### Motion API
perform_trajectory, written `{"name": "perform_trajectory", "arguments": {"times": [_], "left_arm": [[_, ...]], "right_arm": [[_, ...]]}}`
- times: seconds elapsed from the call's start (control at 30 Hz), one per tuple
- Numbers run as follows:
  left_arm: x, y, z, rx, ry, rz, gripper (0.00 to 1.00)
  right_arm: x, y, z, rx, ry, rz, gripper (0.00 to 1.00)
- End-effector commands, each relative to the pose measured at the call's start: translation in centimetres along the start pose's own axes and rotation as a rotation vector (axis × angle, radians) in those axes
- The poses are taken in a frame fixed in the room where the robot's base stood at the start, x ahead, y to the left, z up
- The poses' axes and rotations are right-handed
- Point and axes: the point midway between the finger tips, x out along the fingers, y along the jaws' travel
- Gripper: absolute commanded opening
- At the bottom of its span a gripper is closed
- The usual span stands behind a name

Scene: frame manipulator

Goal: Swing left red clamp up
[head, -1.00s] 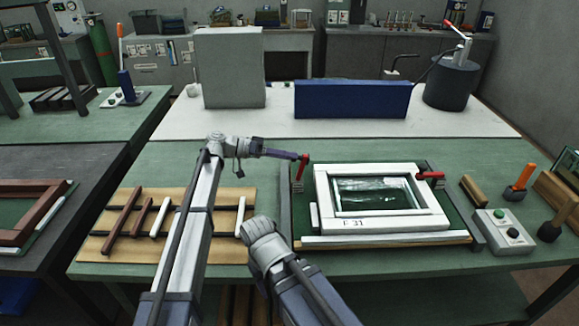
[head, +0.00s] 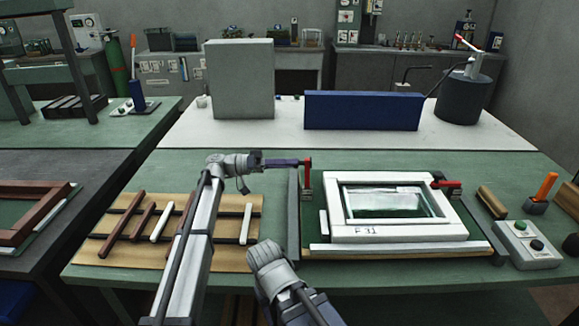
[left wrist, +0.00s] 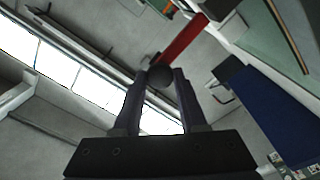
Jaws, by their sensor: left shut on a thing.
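The left red clamp (head: 308,181) stands at the left edge of the white frame (head: 400,233) marked F 31. Its red lever looks roughly upright in the head view. My left gripper (head: 307,163) reaches it from the left, at the top of the lever. In the left wrist view my left gripper (left wrist: 160,75) is shut on the dark round knob at the end of the red lever (left wrist: 184,40). The right red clamp (head: 446,184) lies low over the frame's right edge.
A wooden board (head: 112,246) with several brown, white and dark strips lies left of the frame. A control box (head: 528,245) with buttons and an orange-handled tool (head: 541,191) stand at the right. A blue block (head: 362,111) and a grey block (head: 240,80) stand behind.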

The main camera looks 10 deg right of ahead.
Motion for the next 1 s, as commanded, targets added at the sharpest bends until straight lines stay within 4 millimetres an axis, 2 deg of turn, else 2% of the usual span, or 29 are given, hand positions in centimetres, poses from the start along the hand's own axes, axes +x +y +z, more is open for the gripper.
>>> {"name": "perform_trajectory", "arguments": {"times": [0.27,0.3,0.53,0.83,1.0], "left_arm": [[0.0,0.0,0.3,0.0,-0.008,-0.002,0.0],[0.0,0.0,0.3,0.0,-0.008,-0.002,0.43],[0.0,0.0,0.1,0.0,-0.004,-0.001,0.69],[-0.2,0.0,0.1,0.0,-0.002,-0.001,0.71],[-2.4,-0.1,0.0,0.0,0.001,-0.003,0.71]], "right_arm": [[0.0,0.0,0.0,0.0,0.0,0.0,0.56],[0.0,0.0,0.0,0.0,0.0,0.0,0.56],[0.0,0.0,0.0,0.0,0.0,0.0,0.56],[0.0,0.0,0.0,0.0,0.0,0.0,0.56],[0.1,0.0,0.0,0.0,0.0,0.0,0.56]]}}
